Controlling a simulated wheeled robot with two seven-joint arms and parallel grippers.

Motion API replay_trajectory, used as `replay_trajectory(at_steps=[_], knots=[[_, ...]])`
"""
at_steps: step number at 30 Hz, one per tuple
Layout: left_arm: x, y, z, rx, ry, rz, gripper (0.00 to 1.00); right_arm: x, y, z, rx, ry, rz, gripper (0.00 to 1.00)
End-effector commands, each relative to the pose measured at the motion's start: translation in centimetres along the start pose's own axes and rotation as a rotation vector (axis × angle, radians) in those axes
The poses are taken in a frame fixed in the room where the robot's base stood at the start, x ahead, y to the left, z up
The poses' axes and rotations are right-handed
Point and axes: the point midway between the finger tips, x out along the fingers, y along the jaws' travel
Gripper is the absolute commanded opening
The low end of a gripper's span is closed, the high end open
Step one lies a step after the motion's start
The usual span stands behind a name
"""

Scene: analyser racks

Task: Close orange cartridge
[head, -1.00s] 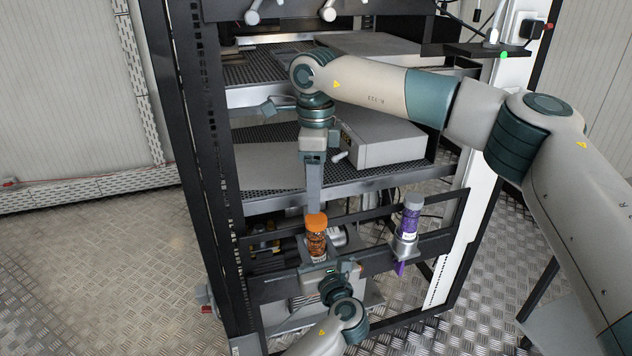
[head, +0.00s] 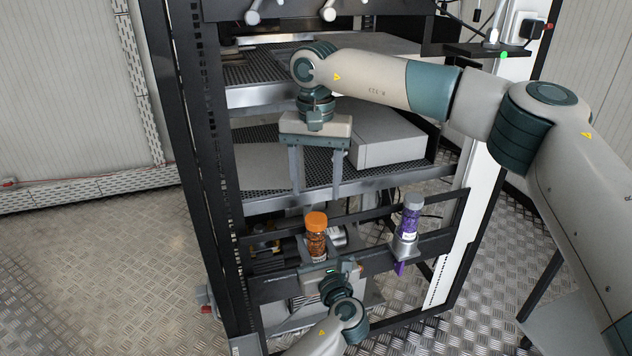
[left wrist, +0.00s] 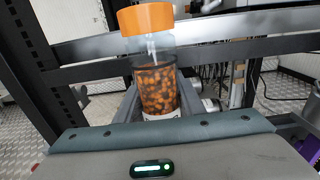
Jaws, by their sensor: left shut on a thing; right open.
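The orange cartridge (head: 316,244) stands upright at the black rack bar, a clear jar of orange-brown pieces with an orange cap (head: 316,221) on top. It also shows large in the left wrist view (left wrist: 157,88), its cap (left wrist: 146,18) on the jar. My left gripper (left wrist: 158,105) is shut on the jar's body from the front, below the cap. My right gripper (head: 316,192) points down above the cap, its two fingers spread apart and empty, clear of the cap. Whether the cap is fully tight cannot be told.
A purple cartridge (head: 410,217) with a grey cap stands in a holder on the same bar to the right. The black rack frame (head: 272,291) surrounds the work place. A perforated shelf (head: 262,201) with grey boxes lies behind my right gripper.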

Motion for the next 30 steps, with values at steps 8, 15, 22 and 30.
replay_trajectory(at_steps=[8,15,22,30], knots=[[-0.06,0.06,-0.22,0.002,0.003,0.001,0.0,-0.23,0.03,-0.04,-0.346,0.001,0.001,0.55],[-0.06,0.06,-0.21,0.002,0.003,0.001,0.0,-0.3,0.03,-0.05,-0.477,0.001,0.001,0.55],[-0.06,0.06,-0.21,0.002,0.003,0.001,0.0,-0.3,0.03,-0.04,-0.487,0.001,0.0,0.55],[-0.06,0.06,-0.21,0.002,0.003,0.001,0.0,0.0,0.03,-0.03,-0.486,0.0,0.0,0.55]])
